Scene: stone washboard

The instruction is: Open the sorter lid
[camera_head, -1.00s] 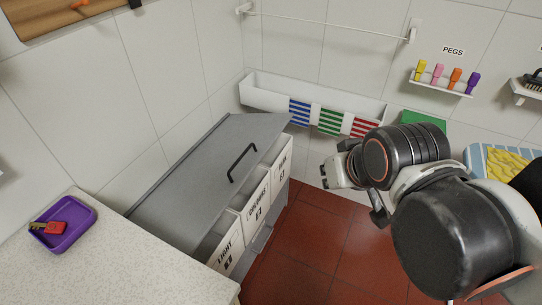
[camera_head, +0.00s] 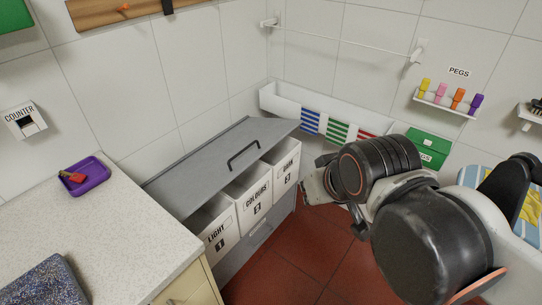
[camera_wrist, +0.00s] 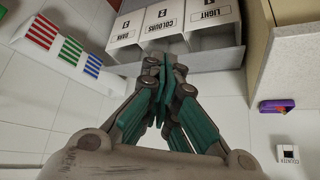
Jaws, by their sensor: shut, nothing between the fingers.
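The sorter is a grey cabinet with a grey lid (camera_head: 215,170) that has a black bar handle (camera_head: 243,155). The lid slopes over the bins and leaves their fronts showing. Three white bins stand under it, marked LIGHT (camera_head: 216,236), COLOURS (camera_head: 256,199) and DARK (camera_head: 287,166). My gripper (camera_head: 308,187) is right of the sorter in the head view, apart from the lid and handle. In the wrist view my gripper (camera_wrist: 160,75) shows its teal fingers together and empty, with the bins beyond. The lid's handle is not visible there.
A speckled counter (camera_head: 90,235) with a purple tray (camera_head: 83,176) stands left of the sorter. A white wall trough (camera_head: 285,101) with striped cards is behind. A green box (camera_head: 427,148) and a peg shelf (camera_head: 445,106) are at right. Red floor (camera_head: 300,255) is clear in front.

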